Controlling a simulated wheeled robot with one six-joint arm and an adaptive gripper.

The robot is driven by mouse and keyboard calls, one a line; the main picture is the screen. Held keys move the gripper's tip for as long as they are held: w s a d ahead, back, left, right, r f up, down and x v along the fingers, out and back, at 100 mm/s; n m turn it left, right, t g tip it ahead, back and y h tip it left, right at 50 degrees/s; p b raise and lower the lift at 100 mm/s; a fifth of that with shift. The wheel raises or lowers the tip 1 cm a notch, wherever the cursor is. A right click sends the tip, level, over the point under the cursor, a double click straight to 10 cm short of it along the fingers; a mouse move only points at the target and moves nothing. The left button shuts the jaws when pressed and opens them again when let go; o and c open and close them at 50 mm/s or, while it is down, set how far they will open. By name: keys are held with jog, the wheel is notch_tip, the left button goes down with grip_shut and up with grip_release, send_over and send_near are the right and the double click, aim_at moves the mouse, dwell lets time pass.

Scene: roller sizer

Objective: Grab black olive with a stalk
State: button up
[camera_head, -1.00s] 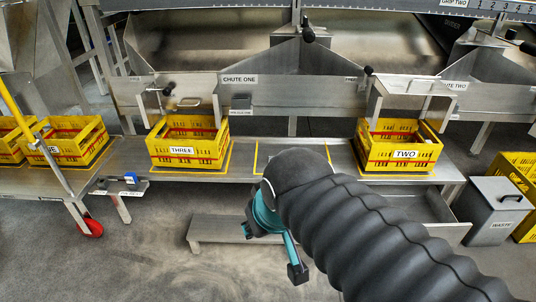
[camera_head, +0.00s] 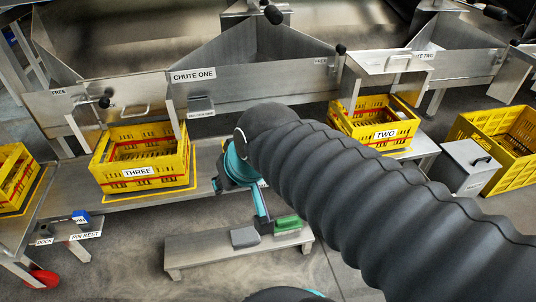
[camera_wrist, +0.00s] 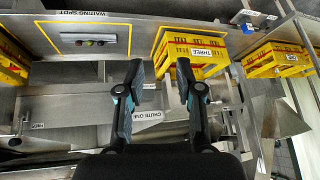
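My gripper (camera_wrist: 160,74) is open and empty in the wrist view, its two dark fingers apart. In the head view its fingers cannot be made out clearly beside my thick black arm. In the wrist view a small grey tray (camera_wrist: 68,43) lies inside the yellow outline marked WAITING SPOT, up and left of my fingers. Several small roundish things (camera_wrist: 90,43), dark and greenish-yellow, sit in it. They are too small to tell whether one is a black olive with a stalk. My gripper is apart from the tray.
Yellow crate THREE (camera_head: 139,173) stands left on the metal bench, crate TWO (camera_head: 385,136) to the right. Chute ONE (camera_head: 225,90) rises behind. A grey waste bin (camera_head: 465,168) and another yellow crate (camera_head: 515,150) stand far right. A low metal step (camera_head: 200,258) lies in front.

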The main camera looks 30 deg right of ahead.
jog(key=w+a+r+m+t+y, duration=0.1)
jog(key=w+a+m+t, duration=0.1)
jog(key=w, duration=0.6)
jog(key=w+a+r+m+t+y, duration=0.1)
jog(key=w+a, duration=0.1)
jog(key=w, duration=0.6)
jog(key=w+d+f+m+t+h, duration=0.1)
jog(key=w+f+m+h, duration=0.15)
jog(key=w, duration=0.35)
jog(key=w+d+f+m+t+h, duration=0.1)
jog(key=w+f+m, duration=0.15)
jog(key=w, duration=0.45)
jog(key=w+d+f+m+g+h, duration=0.2)
jog(key=w+d+f+m+h, duration=0.35)
jog(key=f, duration=0.45)
jog(key=s+d+f+m+g+h, duration=0.2)
jog(key=d+f+g+h, duration=0.1)
jog(key=f, duration=0.3)
jog(key=s+d+f+m+g+h, duration=0.2)
jog(key=s+d+f+h, duration=0.1)
jog(key=f, duration=0.2)
jog(key=x, duration=1.3)
jog(key=shift+w+f, duration=0.4)
jog(key=shift+f, duration=0.05)
jog(key=c, duration=0.5)
